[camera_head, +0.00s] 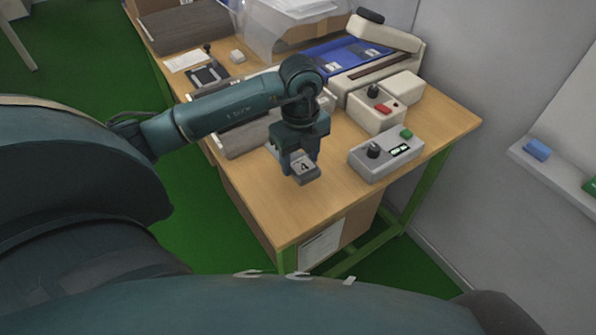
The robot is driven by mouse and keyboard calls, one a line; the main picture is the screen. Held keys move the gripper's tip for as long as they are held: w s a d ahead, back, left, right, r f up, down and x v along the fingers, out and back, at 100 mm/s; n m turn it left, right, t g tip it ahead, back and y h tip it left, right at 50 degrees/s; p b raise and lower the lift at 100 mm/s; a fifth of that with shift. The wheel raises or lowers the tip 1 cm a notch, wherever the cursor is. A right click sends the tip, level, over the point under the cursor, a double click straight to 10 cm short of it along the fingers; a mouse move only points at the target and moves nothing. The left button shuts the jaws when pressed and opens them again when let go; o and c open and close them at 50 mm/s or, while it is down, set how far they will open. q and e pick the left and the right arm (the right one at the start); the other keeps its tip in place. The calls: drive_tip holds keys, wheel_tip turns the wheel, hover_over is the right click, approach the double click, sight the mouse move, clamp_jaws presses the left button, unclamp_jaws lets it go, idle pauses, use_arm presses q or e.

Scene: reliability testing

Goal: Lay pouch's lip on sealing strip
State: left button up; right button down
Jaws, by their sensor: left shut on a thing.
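My left gripper (303,163) points down over the front part of the wooden table and is shut on a small grey block (306,176) marked with a dark letter. I cannot tell whether the block touches the table. A flat blue piece (322,56), apparently the pouch, lies at the back beside the beige sealer (407,68), with small grey items on or in it. The sealer's arm (385,32) is raised. A dark brown strip (372,67), apparently the sealing strip, runs along the sealer beside the blue piece. My right gripper is out of view.
A beige control box (385,106) with a knob and red switch stands before the sealer. A clear bin (262,28) stands at the back. The table's (270,210) front corner is bare. A wall rises at right.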

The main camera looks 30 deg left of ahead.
sight(300, 163)
use_arm(q)
drive_tip(key=shift+f, duration=2.8)
drive_tip(key=shift+f, duration=0.2)
drive_tip(key=o, duration=1)
drive_tip(key=shift+c, duration=0.2)
drive_tip(key=shift+r, duration=0.1)
wheel_tip(300, 163, up, 12)
drive_tip(key=shift+r, duration=0.15)
drive_tip(key=shift+s, duration=0.1)
